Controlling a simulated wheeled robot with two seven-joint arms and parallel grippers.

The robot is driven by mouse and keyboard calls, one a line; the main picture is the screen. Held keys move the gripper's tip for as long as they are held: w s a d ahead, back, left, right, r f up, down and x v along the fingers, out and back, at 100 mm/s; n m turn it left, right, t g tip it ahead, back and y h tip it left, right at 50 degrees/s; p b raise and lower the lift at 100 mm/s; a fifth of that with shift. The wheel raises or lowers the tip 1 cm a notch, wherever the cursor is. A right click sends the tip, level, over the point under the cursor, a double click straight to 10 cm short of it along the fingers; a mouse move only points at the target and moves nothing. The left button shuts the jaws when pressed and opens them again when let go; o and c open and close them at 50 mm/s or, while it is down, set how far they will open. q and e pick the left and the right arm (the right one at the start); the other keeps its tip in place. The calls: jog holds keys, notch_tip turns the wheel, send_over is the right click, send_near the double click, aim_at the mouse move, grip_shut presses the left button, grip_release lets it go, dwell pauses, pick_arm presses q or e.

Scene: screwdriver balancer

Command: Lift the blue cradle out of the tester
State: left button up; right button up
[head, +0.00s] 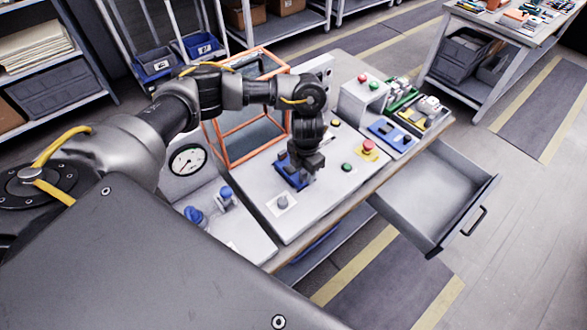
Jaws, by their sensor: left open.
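The blue cradle (281,177) sits on the pale top panel of the tester (330,190), beside its orange-framed guard. My left gripper (303,171) is open and reaches down right over the cradle. The gripper hides part of the cradle, and I cannot tell whether the fingers touch it. My right gripper is not in view.
The orange frame (226,143) stands just behind the left arm. Buttons, a gauge (187,160) and blue knobs lie around the panel. A blue fixture (391,136) and part bins (424,112) are to the right. An empty drawer (432,195) stands open at the front right.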

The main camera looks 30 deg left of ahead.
pick_arm(q)
grip_shut()
dwell(0.5)
jog(key=shift+r, duration=0.1)
jog(key=shift+r, duration=0.6)
jog(key=s+d+r+b, duration=0.4)
jog(key=s+d+r, duration=0.5)
jog(key=s+r, duration=0.25)
notch_tip(320, 180, up, 11)
jog(key=p, duration=0.7)
jog(key=shift+w+p, duration=0.35)
